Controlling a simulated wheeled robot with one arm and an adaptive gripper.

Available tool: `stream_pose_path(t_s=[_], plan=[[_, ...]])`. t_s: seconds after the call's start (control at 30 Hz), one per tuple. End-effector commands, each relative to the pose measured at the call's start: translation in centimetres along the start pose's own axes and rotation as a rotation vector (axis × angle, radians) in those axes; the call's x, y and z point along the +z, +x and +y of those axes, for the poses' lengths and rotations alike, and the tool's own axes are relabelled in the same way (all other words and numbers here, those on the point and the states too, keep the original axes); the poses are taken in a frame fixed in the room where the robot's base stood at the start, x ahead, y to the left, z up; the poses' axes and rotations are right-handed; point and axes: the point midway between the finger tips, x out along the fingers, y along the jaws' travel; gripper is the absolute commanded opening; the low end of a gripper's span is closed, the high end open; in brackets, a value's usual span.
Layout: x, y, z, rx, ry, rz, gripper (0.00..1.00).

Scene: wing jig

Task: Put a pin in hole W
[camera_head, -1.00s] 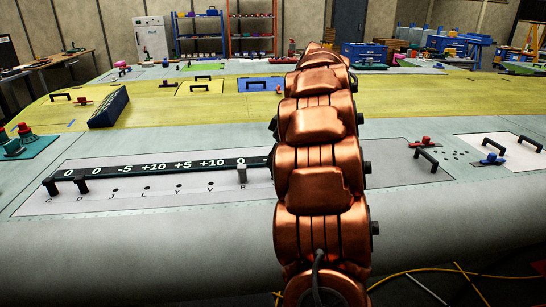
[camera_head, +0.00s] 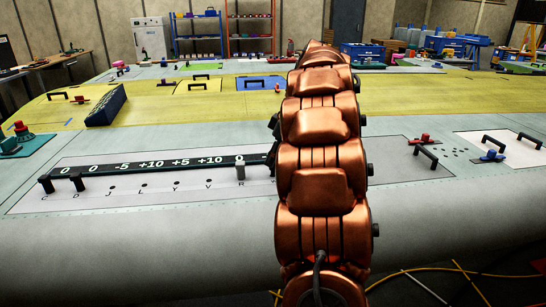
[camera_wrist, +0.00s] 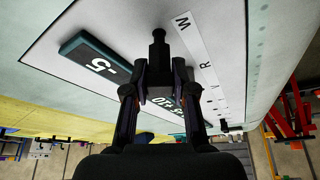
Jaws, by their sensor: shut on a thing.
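In the wrist view my gripper (camera_wrist: 160,82) is shut on a dark pin (camera_wrist: 158,52), whose narrow end points away from me over the white panel. The letter W (camera_wrist: 182,22) is printed on the panel, to the right of the pin's end. I cannot make out hole W; the pin and fingers cover part of that area. I cannot tell whether the pin touches the panel. In the head view my copper arm hides the gripper and the W area.
The panel (camera_head: 120,202) carries a dark number strip (camera_head: 140,166) and a row of lettered holes. In the wrist view a dark "-5" block (camera_wrist: 85,52) lies left of my gripper.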

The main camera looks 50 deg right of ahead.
Motion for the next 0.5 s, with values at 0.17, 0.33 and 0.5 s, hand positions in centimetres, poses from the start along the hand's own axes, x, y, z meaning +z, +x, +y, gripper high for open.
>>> stream_pose_path(t_s=[0.17, 0.33, 0.5], plan=[[0.3, 0.9, 0.0, 0.0, -0.001, 0.001, 0.0], [0.6, 1.5, 0.0, 0.0, -0.001, 0.001, 0.0], [0.8, 2.1, 0.0, 0.001, 0.0, 0.0, 0.0]])
